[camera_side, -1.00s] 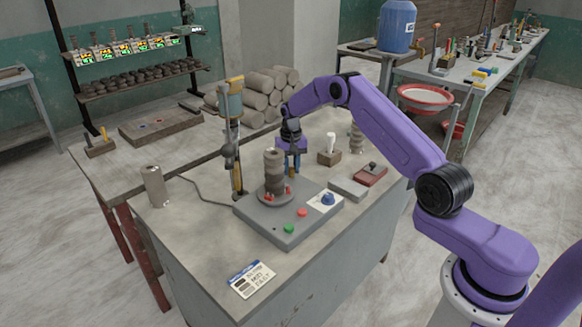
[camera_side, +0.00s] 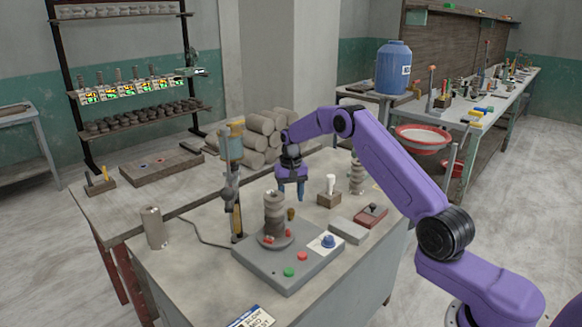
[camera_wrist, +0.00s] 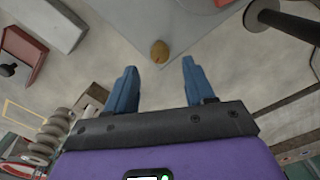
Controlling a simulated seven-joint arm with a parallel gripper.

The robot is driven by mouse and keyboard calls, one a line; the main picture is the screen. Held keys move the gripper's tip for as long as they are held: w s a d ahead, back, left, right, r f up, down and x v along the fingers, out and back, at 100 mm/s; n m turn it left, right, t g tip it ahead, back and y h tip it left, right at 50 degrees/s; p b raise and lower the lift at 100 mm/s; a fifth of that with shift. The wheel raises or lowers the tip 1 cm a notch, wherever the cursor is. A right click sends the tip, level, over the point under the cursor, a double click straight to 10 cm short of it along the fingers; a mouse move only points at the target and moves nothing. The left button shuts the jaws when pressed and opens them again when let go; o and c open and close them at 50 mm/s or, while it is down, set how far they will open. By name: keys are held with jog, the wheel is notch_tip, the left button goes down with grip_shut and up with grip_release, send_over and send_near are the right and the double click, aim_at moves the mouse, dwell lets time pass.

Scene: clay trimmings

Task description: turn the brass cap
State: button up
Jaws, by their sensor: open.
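The brass cap (camera_side: 291,214) is a small brown-gold knob just behind the clay-loaded machine in the side view. In the wrist view the brass cap (camera_wrist: 159,52) lies ahead of the fingertips, roughly centred between them. I cannot tell whether it is fixed to the machine or to the table beside it. My gripper (camera_side: 290,197) points down above the cap. Its two blue fingers are apart with nothing between them, as the gripper in the wrist view (camera_wrist: 159,64) also shows.
A grey block (camera_side: 348,231), a red box (camera_side: 371,216) and a wooden holder (camera_side: 329,199) stand to the right.

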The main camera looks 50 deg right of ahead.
aim_at(291, 210)
notch_tip(291, 210, up, 12)
dwell(0.4)
jog(key=shift+r, duration=0.1)
